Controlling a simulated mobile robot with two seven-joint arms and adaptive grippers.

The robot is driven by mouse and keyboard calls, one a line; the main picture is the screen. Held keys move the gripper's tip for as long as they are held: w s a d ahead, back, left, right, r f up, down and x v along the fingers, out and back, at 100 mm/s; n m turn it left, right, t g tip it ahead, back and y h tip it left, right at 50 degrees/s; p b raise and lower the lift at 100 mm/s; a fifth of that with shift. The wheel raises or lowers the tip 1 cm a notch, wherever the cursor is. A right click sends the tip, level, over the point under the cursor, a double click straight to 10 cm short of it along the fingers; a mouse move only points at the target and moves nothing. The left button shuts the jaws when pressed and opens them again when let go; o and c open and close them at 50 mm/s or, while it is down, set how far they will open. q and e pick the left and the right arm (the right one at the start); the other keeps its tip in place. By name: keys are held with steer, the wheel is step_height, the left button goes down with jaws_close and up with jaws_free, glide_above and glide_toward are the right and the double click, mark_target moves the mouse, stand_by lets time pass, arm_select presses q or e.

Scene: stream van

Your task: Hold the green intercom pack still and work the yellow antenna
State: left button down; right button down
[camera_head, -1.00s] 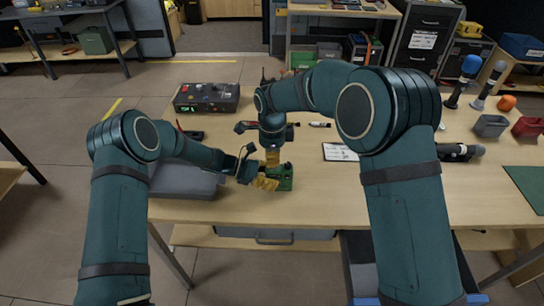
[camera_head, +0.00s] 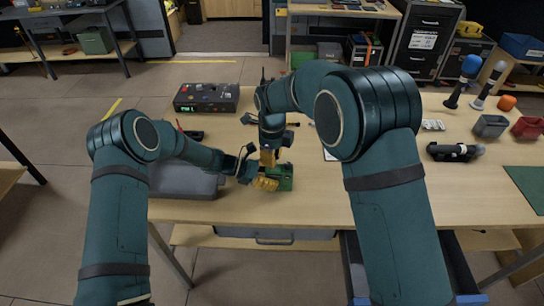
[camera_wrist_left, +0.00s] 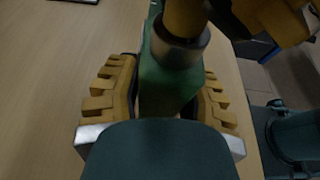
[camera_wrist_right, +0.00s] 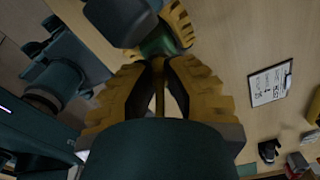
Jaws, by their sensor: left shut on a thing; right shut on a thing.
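The green intercom pack (camera_head: 286,178) stands near the table's front edge. My left gripper (camera_head: 266,183) is shut on it, with a yellow finger on each side of the pack (camera_wrist_left: 165,85) in the left wrist view. The yellow antenna (camera_wrist_left: 185,18) rises from a silver collar on top of the pack. My right gripper (camera_head: 268,158) is above the pack and shut on the antenna, which shows as a thin strip (camera_wrist_right: 159,95) between the fingers in the right wrist view. Most of the antenna is hidden by the fingers.
A grey case (camera_head: 186,182) lies just left of my left gripper. A black control box (camera_head: 206,97) stands behind it. Microphones, a grey bin (camera_head: 490,126) and a red bin (camera_head: 527,127) are on the right. A clipboard (camera_wrist_right: 270,82) lies near my right gripper.

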arm_select(q)
steer(key=shift+f, duration=0.1)
arm_select(e)
steer(key=shift+m, duration=0.4)
steer(key=shift+r, duration=1.4)
steer(key=shift+r, duration=1.35)
arm_select(q)
steer(key=c, duration=0.5)
jaws_free()
